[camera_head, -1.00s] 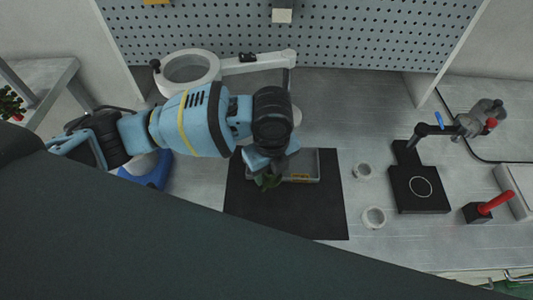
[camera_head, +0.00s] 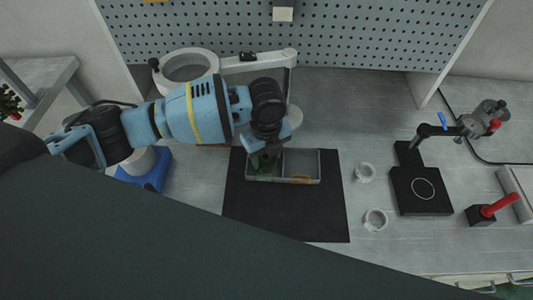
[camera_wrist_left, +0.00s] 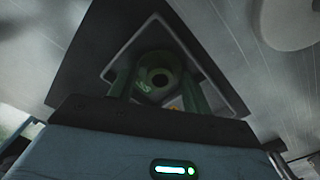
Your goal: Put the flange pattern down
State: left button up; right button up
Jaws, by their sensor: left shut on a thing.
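The flange pattern (camera_wrist_left: 158,76) is a dark green piece with a round hole, seen in the left wrist view between my fingers. My left gripper (camera_head: 264,163) is shut on it, over the left compartment of a grey two-part tray (camera_head: 319,166). In the head view the pattern is mostly hidden by the gripper and blends with the green fingers. I cannot tell whether it touches the tray floor. The tray's rim (camera_wrist_left: 226,84) surrounds it in the left wrist view. My right gripper is not in view.
The tray sits on a black mat (camera_head: 285,215). Two white rings (camera_head: 365,172) (camera_head: 375,219) lie right of the mat. Further right are a black stand (camera_head: 421,190) and a red-handled tool (camera_head: 499,205). A pegboard (camera_head: 350,35) stands behind.

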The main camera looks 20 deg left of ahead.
aim_at(266, 157)
pick_arm(q)
jog(key=shift+f, duration=0.15)
jog(key=o, duration=0.7)
notch_tip(266, 157, up, 12)
jog(key=shift+r+p, duration=0.2)
jog(key=shift+p, duration=0.35)
jog(key=shift+f, duration=0.1)
